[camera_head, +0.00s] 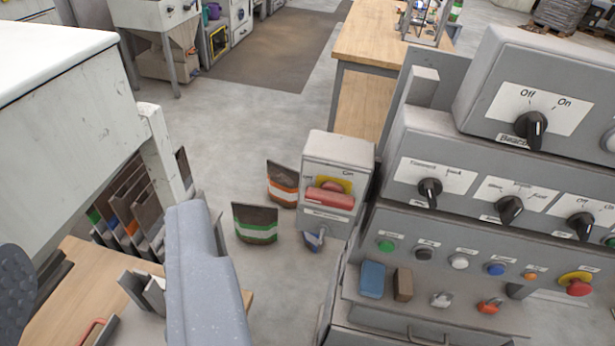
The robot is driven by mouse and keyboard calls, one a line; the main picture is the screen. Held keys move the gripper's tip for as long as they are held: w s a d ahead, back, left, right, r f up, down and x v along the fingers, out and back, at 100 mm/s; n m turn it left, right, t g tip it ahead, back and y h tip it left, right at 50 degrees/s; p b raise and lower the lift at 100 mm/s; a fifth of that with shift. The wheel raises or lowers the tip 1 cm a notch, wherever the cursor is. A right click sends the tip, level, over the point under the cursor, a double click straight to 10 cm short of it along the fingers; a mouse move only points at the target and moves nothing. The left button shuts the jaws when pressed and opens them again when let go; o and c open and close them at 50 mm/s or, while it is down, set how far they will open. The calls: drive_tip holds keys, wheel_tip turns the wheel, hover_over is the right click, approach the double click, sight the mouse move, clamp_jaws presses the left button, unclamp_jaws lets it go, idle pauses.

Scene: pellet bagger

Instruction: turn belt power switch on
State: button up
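A grey switch box (322,222) stands near the middle, with a yellow plate (345,184) and a red handle (328,199) on its front. The handle lies roughly crosswise. "On" seems to be printed at the upper right; the lower label is too small to read, so I cannot confirm this is the belt power switch. A blue-grey speckled part (207,275), which looks like part of my gripper or arm, rises from the bottom, left of the box and apart from it. Fingertips cannot be made out.
A grey console (460,240) at right carries black rotary knobs (430,193), coloured buttons and a red-and-yellow stop button (577,285). Bags (255,224) stand on the floor left of the box. A white machine (60,140) and wooden table (85,290) fill the left.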

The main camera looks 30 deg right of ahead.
drive_tip(key=shift+w+d+r, duration=0.1)
drive_tip(key=shift+w, duration=0.2)
drive_tip(key=shift+o, duration=0.3)
